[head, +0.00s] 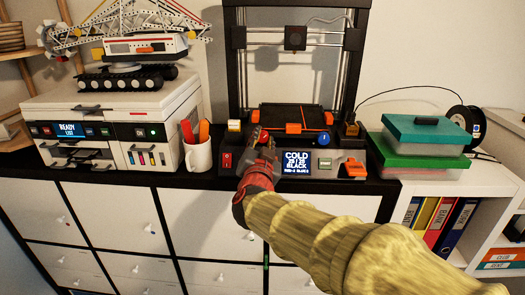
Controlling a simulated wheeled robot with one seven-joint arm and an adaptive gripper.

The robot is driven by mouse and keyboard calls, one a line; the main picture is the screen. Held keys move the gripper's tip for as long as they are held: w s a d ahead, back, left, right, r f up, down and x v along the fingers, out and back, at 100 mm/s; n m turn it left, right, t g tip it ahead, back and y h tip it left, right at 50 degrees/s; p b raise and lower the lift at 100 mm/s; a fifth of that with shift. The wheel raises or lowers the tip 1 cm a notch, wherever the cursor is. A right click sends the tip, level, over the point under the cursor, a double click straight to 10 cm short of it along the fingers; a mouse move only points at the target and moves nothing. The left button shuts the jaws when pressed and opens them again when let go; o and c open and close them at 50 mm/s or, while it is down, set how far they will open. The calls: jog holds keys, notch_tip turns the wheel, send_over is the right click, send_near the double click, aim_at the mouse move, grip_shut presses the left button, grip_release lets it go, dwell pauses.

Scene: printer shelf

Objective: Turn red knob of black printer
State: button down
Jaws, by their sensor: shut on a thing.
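The black printer (342,100) is an open-frame machine standing on the shelf top at the middle. Its front panel has a lit screen (297,163) that reads COLD and BLACK. My gripper (260,138) is at the panel's left part, just left of the screen, with my arm reaching in from the lower right. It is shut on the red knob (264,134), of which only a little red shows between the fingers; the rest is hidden. A blue knob (324,138) sits to the right, apart from my gripper.
A white mug (198,155) with red and orange items stands left of the printer, beside a white printer (105,120). A red switch (227,160) is close left of my gripper. Stacked teal and green boxes (428,134) stand at right.

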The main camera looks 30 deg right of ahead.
jog(key=shift+f+m+b, duration=0.1)
jog(key=shift+m+b, duration=0.9)
jog(key=shift+m, duration=0.1)
jog(key=c, duration=1.8)
grip_release()
jog(key=v, duration=1.2)
jog(key=shift+o, duration=0.6)
